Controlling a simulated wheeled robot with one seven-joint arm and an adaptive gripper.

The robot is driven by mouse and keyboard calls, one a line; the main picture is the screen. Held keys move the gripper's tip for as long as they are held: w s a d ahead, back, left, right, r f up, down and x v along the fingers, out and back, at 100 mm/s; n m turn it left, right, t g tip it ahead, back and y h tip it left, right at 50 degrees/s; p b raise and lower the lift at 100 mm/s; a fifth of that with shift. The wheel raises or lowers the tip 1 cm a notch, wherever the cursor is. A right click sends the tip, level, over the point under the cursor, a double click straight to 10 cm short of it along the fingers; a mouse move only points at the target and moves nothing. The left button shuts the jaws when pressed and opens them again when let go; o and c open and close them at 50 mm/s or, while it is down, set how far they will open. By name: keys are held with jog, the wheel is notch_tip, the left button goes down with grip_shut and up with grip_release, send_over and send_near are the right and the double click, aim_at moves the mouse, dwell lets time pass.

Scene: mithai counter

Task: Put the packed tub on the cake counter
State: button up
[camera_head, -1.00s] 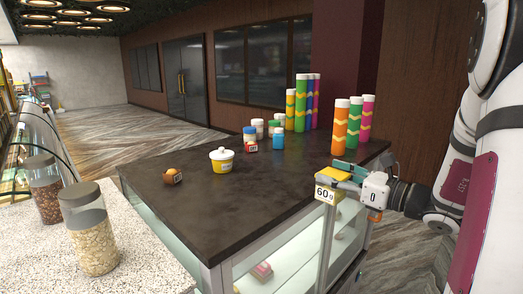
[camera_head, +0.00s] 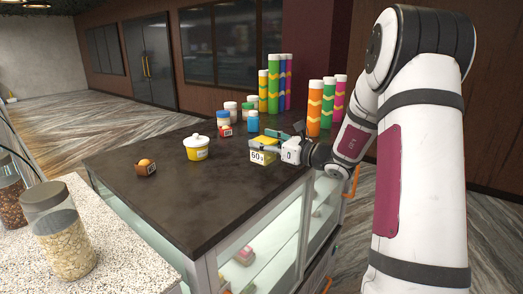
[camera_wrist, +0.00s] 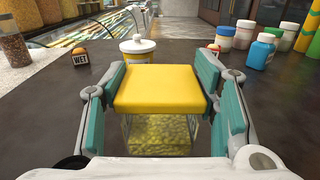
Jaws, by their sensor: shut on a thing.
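The packed tub (camera_head: 262,157) is a clear box with a yellow lid and a white label reading "60g". In the wrist view its yellow lid (camera_wrist: 157,88) sits between the teal fingers, with yellowish contents showing through the clear side below. My gripper (camera_head: 272,144) is shut on the tub from both sides; it also shows in the wrist view (camera_wrist: 159,80). The cake counter (camera_head: 180,220) has a dark stone top over a glass display case. The tub is over the top near its right edge; I cannot tell whether it touches the surface.
A white-lidded yellow pot (camera_head: 197,149) and a small box marked "WET" (camera_wrist: 81,57) holding an orange ball stand on the top. Several small jars (camera_head: 223,117) and tall coloured tubes (camera_head: 314,108) line the back. The front middle is clear.

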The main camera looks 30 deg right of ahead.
jog(key=shift+w+a, duration=0.1)
jog(key=shift+w, duration=0.5)
jog(key=shift+w+f+p, duration=0.25)
jog(key=shift+f+p, duration=0.15)
jog(key=shift+f, duration=1.45)
jog(key=shift+f, duration=0.2)
jog(key=o, duration=1.2)
jog(key=shift+c, duration=0.2)
jog(key=shift+r, duration=0.1)
